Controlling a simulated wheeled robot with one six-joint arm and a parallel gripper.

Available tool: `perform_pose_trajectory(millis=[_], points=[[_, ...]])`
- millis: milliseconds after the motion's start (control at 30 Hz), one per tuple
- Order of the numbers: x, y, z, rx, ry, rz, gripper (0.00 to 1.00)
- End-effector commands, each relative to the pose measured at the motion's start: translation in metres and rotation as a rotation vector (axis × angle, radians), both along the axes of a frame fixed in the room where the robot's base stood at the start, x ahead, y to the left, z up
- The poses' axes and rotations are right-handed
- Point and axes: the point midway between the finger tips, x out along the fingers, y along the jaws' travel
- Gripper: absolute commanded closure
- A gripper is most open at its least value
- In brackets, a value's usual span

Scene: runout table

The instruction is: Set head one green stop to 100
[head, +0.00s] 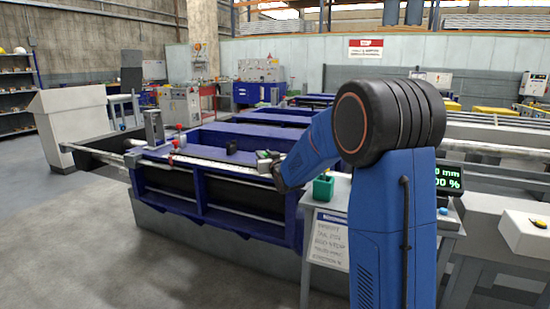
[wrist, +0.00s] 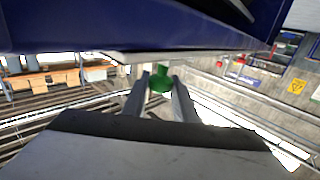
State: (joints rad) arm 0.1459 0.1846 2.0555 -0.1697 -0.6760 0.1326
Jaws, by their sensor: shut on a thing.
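In the wrist view a green stop (wrist: 161,77) stands between the two grey fingers of my gripper (wrist: 161,95), which is shut on it. In the head view my gripper (head: 272,166) is at the right end of the blue runout table's top (head: 210,155), beside the pale scale strip (head: 205,163). A small greenish part shows right by it, partly hidden by my wrist. I cannot read the scale's numbers. A dark display (head: 449,179) at the right shows green figures, partly hidden by my arm; "0 mm" and "00 %" are visible.
A green open box (head: 323,187) sits on a small stand right of my gripper, above a written sign (head: 328,240). A black knob (head: 231,147) stands on the table top. Red-topped parts (head: 177,142) are at its left end. Grey floor at the front left is clear.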

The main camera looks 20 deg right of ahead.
Motion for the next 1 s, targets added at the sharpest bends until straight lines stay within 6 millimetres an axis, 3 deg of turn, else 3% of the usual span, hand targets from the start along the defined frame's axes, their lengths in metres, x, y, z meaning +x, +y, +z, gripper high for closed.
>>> perform_pose_trajectory(millis=[200, 567, 600, 633, 1000], points=[[0.024, 0.022, 0.001, 0.0, -0.003, 0.0, 1.0], [0.026, 0.024, 0.001, 0.0, -0.002, -0.001, 1.0], [0.026, 0.024, 0.001, 0.0, -0.001, -0.001, 0.65], [0.026, 0.024, 0.001, 0.0, -0.001, -0.001, 0.58], [0.023, 0.024, 0.001, 0.0, -0.001, 0.0, 0.55]])
